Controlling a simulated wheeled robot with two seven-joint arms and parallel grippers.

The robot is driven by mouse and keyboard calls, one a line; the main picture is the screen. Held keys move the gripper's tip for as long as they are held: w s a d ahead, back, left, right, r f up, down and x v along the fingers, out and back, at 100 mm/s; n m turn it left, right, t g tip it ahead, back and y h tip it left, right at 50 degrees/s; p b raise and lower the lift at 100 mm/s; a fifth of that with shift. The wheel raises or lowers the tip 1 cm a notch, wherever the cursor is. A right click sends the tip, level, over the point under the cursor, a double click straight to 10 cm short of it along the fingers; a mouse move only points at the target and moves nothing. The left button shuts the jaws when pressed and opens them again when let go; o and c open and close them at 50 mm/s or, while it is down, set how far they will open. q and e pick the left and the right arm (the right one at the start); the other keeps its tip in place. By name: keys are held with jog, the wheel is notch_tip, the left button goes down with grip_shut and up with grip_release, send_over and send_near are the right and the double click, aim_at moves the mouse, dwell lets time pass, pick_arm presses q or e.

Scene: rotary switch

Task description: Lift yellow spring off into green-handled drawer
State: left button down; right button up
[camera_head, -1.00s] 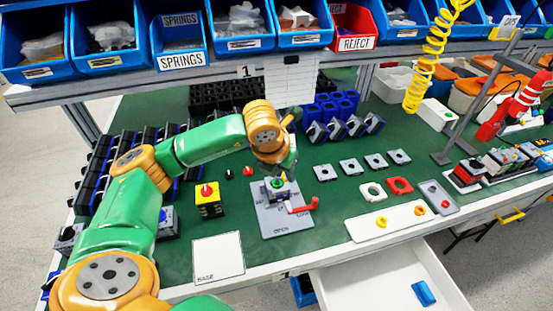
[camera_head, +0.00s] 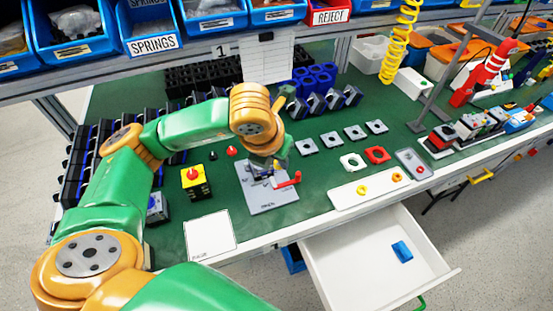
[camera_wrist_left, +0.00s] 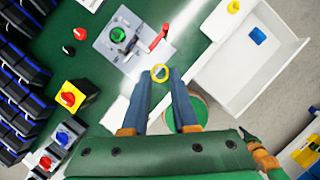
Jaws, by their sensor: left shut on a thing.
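In the head view my left wrist hangs over the grey fixture plate (camera_head: 261,198), and the spring cannot be made out there. The fixture, with a green round part (camera_wrist_left: 118,35) and a red lever (camera_wrist_left: 158,37), lies beyond the fingertips in the wrist view. The white drawer (camera_head: 345,275) is open at the table front. A bit of its green handle (camera_head: 418,303) shows at the bottom edge. My right gripper is not in view.
A blue block (camera_head: 402,251) lies in the drawer, with much bare floor around it. A yellow box with a red knob (camera_head: 195,182) stands left of the fixture. A white tray with yellow rings (camera_head: 377,193) lies right of it, near the table edge.

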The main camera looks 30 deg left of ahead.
pick_arm(q)
notch_tip(320, 180, up, 7)
jog(key=p, duration=0.4)
dwell(0.4)
jog(key=shift+f, duration=0.1)
